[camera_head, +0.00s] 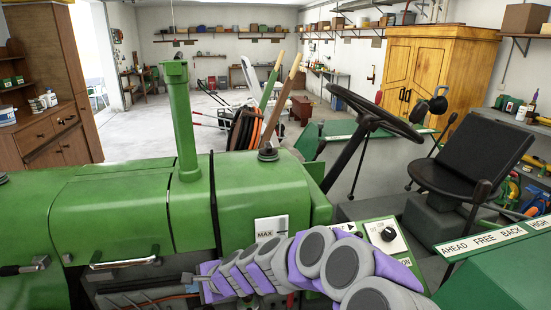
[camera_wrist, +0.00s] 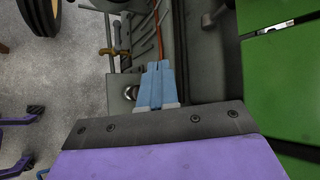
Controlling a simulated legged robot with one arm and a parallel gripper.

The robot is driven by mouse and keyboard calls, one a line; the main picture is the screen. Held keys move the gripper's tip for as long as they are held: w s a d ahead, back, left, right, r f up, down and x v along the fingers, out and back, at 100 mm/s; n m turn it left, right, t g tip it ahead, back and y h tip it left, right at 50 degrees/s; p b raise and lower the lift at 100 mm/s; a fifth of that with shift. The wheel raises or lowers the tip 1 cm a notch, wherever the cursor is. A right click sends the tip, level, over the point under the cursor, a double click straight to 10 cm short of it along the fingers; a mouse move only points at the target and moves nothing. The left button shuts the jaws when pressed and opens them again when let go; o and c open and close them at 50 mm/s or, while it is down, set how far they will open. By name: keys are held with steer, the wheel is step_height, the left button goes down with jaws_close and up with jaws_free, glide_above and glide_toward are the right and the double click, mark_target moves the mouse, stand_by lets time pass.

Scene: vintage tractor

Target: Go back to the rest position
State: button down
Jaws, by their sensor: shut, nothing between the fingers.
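My gripper (camera_wrist: 160,68) shows in the wrist view as two light blue fingers pressed together, with nothing between them. I cannot tell whether the fingertips touch anything. In the head view my purple and grey arm stretches from the lower right toward the tractor's side below the MAX plate (camera_head: 271,228).
A brass tap-like part (camera_wrist: 109,51) and an orange hose (camera_wrist: 160,38) lie near the fingers. Open concrete floor (camera_wrist: 60,75) shows left of the gripper.

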steer(key=s+d+r+n+g+h, duration=0.1)
steer(key=s+d+r+n+g, duration=0.1)
steer(key=s+d+r+n, duration=0.4)
steer(key=s+d+r+n+g, duration=0.15)
steer(key=s+d+r, duration=0.25)
steer(key=s, duration=0.4)
steer(key=s+d+f+n+g+h, duration=0.1)
steer(key=s+d+n+h, duration=0.3)
steer(key=s+d, duration=1.8)
steer(key=d+g+h, duration=0.1)
steer(key=d+h, duration=0.3)
steer(key=shift+s+d+f, duration=0.2)
steer(key=shift+s+f, duration=0.15)
